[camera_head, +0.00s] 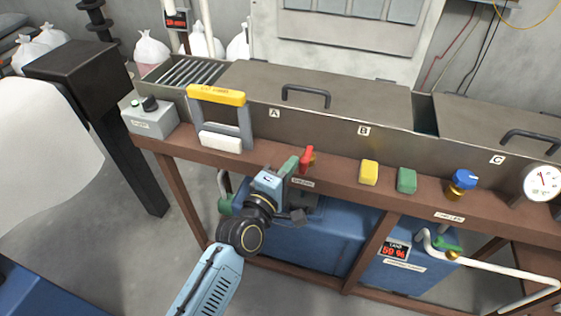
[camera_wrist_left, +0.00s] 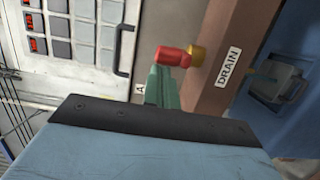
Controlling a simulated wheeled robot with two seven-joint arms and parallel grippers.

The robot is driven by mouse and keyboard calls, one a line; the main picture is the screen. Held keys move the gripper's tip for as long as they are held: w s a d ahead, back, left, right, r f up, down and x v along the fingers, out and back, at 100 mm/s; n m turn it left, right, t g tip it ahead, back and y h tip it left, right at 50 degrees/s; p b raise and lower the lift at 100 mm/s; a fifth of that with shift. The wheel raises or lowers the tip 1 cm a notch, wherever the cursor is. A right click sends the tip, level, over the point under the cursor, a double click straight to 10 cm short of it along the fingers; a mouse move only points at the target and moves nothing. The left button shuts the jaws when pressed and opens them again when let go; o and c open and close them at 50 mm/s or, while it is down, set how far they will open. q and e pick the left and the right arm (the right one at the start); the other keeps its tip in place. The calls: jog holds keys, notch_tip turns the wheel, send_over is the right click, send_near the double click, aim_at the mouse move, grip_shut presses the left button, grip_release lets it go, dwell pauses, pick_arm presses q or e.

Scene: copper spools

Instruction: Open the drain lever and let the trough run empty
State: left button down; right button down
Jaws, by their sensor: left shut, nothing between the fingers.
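The red drain lever (camera_head: 306,158) is on a small brass valve at the front of the brown ledge, below the long metal trough (camera_head: 320,124). In the head view its handle stands roughly upright. My left gripper (camera_head: 289,166) has green fingers, shut and empty, just left of the lever. In the left wrist view the fingers (camera_wrist_left: 160,85) partly overlap the area below the red lever (camera_wrist_left: 172,56); I cannot tell whether they touch it. A DRAIN label (camera_wrist_left: 230,75) is beside the valve. Dark liquid (camera_head: 426,117) shows in the gap between the trough covers. My right gripper is out of view.
A yellow-topped frame (camera_head: 217,97), a yellow block (camera_head: 369,172), a green block (camera_head: 407,180), a blue knob (camera_head: 464,178) and a gauge (camera_head: 541,181) line the ledge. A blue tank (camera_head: 310,238) sits below. A TANK display (camera_head: 396,251) appears to read 59 %.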

pick_arm(q)
jog(key=shift+s+d+f, duration=0.1)
jog(key=shift+s+d, duration=0.3)
jog(key=shift+d, duration=0.35)
jog(key=a, duration=0.5)
jog(key=s+d+p, duration=0.1)
jog(key=s+d, duration=0.1)
jog(key=s, duration=0.7)
jog(key=s+a+f+m+g+y, duration=0.2)
jog(key=s+a+f, duration=0.15)
jog(key=f, duration=0.65)
jog(key=s+a+f+m+g+y, duration=0.1)
jog(key=s+a+f+m+g, duration=0.25)
jog(key=f, duration=0.75)
jog(key=s+a+f+m+g+y, duration=0.15)
jog(key=a+f, duration=0.25)
jog(key=f, duration=0.6)
jog(key=s+a+f+m+g+y, duration=0.1)
jog(key=s+a+f+m+g, duration=0.1)
jog(key=s+a+f, duration=0.3)
jog(key=s+a+f+m+g+y, duration=0.2)
jog(key=s+a+f, duration=0.3)
jog(key=s, duration=0.8)
jog(key=s+a+f+m+g+y, duration=0.1)
jog(key=s+a+f+m+g, duration=0.2)
jog(key=s, duration=0.6)
notch_tip(320, 180, down, 3)
jog(key=shift+s+a+y, duration=0.35)
jog(key=shift+a, duration=0.65)
